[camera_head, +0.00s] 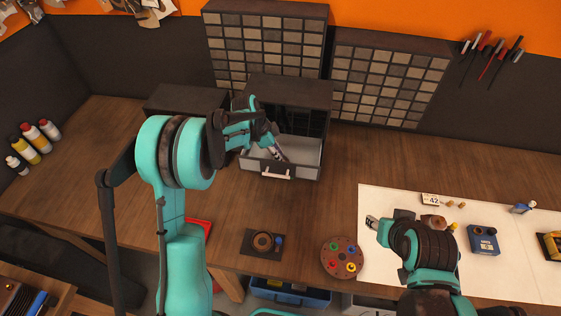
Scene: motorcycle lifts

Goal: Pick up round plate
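A round brown plate (342,270) lies near the front edge of the table, with red, yellow, blue and green round pieces on it. My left gripper (277,152) is over the open drawer (303,152) at the back, well away from the plate. Its fingers point down into the drawer, and their spacing is unclear. My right gripper (373,222) is over the white sheet, just up and to the right of the plate and apart from it. Its fingers are partly hidden by its own body, so its opening is unclear.
A dark square with a ring (263,241) lies left of the plate. A white sheet (385,200) holds a "42" card (430,199), small brass pieces and a blue box (483,240). Bottles stand far left. Bare wood lies between the drawer and plate.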

